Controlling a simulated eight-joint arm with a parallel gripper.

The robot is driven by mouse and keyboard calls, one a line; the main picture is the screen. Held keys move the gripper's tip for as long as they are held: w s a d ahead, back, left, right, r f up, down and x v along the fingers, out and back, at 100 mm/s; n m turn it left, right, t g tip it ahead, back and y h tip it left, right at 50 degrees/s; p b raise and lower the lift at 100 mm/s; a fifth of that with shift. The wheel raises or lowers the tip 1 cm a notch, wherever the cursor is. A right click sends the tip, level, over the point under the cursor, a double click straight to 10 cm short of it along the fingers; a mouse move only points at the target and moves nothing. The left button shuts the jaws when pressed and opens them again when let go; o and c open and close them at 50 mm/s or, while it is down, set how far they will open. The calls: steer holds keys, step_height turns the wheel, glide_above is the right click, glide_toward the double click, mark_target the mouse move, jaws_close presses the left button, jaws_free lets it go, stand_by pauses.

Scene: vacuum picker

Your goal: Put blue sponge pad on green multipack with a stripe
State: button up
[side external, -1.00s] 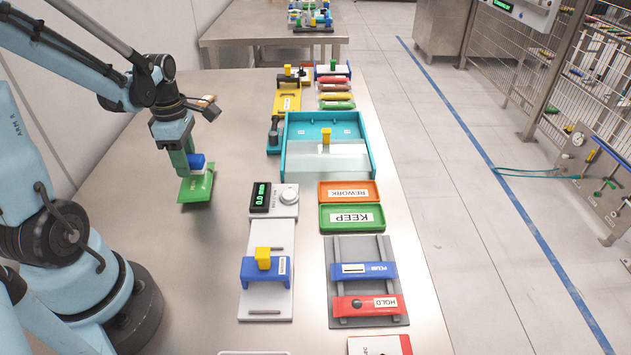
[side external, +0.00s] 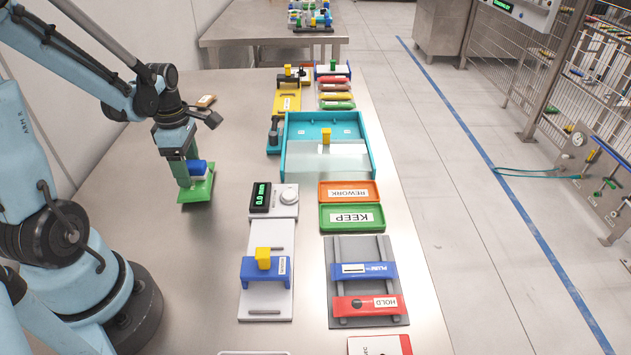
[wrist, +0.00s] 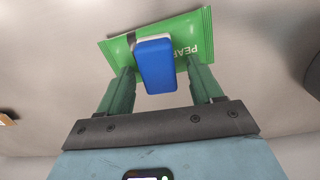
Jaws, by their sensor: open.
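The blue sponge pad (side external: 198,167), with a pale layer underneath, lies on the green multipack (side external: 205,193) on the left part of the steel table. In the wrist view the blue pad (wrist: 154,66) covers the middle of the green multipack (wrist: 190,33), which shows a dark stripe left of the pad and part of its lettering. My gripper (wrist: 162,84) is open. Its green fingers stand on either side of the pad, with a gap on each side. In the side view my gripper (side external: 186,175) is low over the pack.
A scale (side external: 272,201) and a white fixture with a blue bridge (side external: 265,270) stand to the right. Beyond are KEEP (side external: 352,228) and REWORK (side external: 347,186) trays and a teal bin (side external: 366,150). A small brown item (side external: 206,100) lies behind. The table around the pack is clear.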

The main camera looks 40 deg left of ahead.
step_height(320, 180, up, 12)
steer(key=w+d+m+t, duration=0.1)
steer(key=d+m+t, duration=0.2)
steer(key=d+m, duration=0.6)
steer(key=w+d+f+m+t, duration=0.1)
steer(key=d+m+t, duration=0.3)
steer(key=d+m, duration=0.5)
steer(key=shift+w+f+m, duration=0.15)
steer(key=shift+w+m, duration=0.5)
steer(key=shift+m, duration=3.85)
